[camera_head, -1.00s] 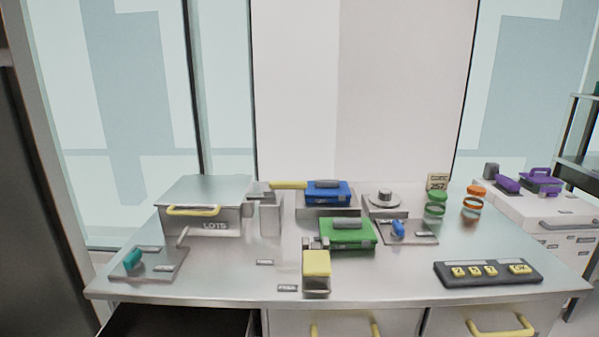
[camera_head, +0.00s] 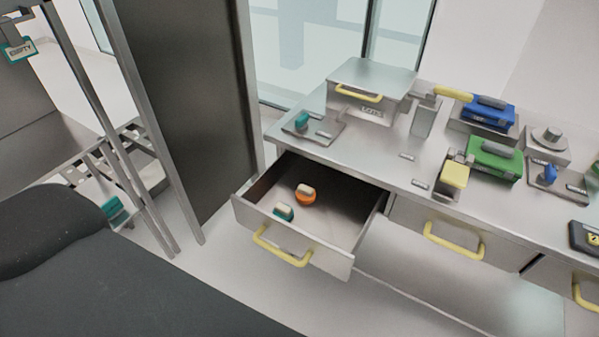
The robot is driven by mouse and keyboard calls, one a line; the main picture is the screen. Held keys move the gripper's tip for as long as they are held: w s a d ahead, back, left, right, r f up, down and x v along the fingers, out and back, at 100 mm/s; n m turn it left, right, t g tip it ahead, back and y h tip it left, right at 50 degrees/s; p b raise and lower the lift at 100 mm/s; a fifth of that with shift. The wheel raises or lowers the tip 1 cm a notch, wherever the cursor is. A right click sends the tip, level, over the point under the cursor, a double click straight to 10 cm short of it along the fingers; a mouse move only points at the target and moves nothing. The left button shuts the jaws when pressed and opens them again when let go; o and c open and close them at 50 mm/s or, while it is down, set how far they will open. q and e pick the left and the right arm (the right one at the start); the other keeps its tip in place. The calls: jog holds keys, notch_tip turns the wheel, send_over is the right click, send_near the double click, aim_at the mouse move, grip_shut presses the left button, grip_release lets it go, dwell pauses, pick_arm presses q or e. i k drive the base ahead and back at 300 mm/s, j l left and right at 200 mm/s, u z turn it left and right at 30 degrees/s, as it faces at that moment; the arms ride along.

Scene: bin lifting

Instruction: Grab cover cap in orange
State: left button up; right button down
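The orange cover cap (camera_head: 306,198) lies in the open drawer (camera_head: 294,229) at the left end of the workbench. It is a round orange disc with a cream-coloured grip on top. A teal cap (camera_head: 283,212) with a similar pale grip lies beside it, nearer the drawer front. The two look close together; I cannot tell whether they touch. Neither of my grippers is in view.
The drawer front has a yellow handle (camera_head: 279,248). Above stands the workbench (camera_head: 395,150) with a lidded metal box (camera_head: 371,88), a blue case (camera_head: 488,112) and a green case (camera_head: 495,160). A dark panel (camera_head: 190,90) stands left of the drawer.

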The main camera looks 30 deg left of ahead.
aim_at(305, 195)
jog(key=u, duration=0.85)
